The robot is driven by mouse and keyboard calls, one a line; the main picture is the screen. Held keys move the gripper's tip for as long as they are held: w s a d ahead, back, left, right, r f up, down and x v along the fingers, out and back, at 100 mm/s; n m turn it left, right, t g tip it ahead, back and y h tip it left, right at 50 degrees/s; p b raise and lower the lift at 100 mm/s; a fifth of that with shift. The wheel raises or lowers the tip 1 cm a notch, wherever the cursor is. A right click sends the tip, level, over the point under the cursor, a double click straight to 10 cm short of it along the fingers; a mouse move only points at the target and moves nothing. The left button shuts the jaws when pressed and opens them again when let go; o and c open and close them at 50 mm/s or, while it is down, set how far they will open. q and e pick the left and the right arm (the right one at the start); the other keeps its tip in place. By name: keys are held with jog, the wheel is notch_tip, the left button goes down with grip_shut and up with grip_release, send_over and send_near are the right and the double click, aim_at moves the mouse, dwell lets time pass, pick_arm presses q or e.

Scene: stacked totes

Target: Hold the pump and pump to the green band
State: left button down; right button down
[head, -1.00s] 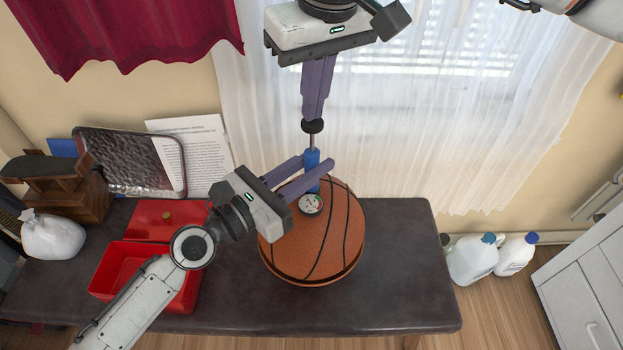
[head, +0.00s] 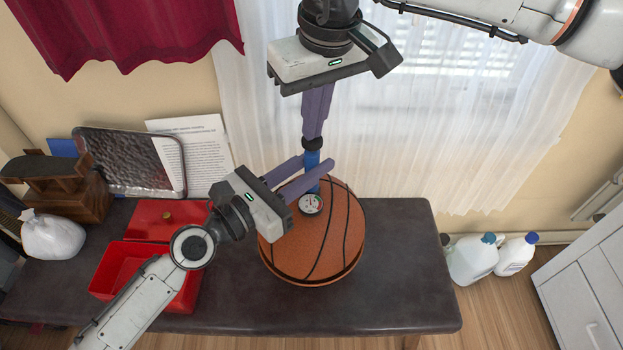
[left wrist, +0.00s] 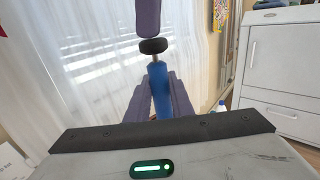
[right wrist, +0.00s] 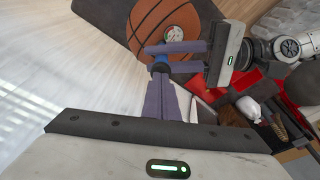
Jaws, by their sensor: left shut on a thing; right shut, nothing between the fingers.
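The pump (head: 312,160) stands upright over the basketball (head: 330,236), with a blue barrel and a black handle (head: 312,143) close above it. A round gauge (head: 311,204) with a pale face and coloured marks sits at its base; I cannot read the needle reliably. My left gripper (head: 317,163) is shut on the blue barrel, one finger on each side. My right gripper (head: 313,136) is shut and empty, pointing down with its fingertips at the handle. In the left wrist view a short bit of rod shows between handle and barrel (left wrist: 158,80).
White jugs (head: 472,260) stand on the floor at right. The bench right of the ball is clear.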

jog(key=shift+w+a+v, duration=0.1)
jog(key=shift+w+v, duration=0.1)
jog(key=shift+v, duration=0.95)
jog(key=shift+w+a+v, duration=0.15)
jog(key=shift+w+v, duration=0.05)
jog(key=shift+v, duration=0.95)
jog(key=shift+r, duration=0.1)
jog(key=shift+s+d+x, duration=0.1)
jog(key=shift+s+x, duration=0.05)
jog(key=shift+x, duration=0.7)
jog(key=shift+s+d+x, duration=0.1)
jog(key=shift+s+x, duration=0.05)
jog(key=shift+x, duration=0.7)
jog(key=shift+s+d+x, duration=0.1)
jog(key=shift+s+x, duration=0.05)
jog(key=shift+x, duration=0.7)
jog(key=shift+w+a+v, duration=0.15)
jog(key=shift+w+v, duration=0.05)
jog(key=shift+v, duration=1)
jog(key=shift+w+a+v, duration=0.1)
jog(key=shift+w+v, duration=0.1)
jog(key=shift+v, duration=1.05)
jog(key=shift+r, duration=0.1)
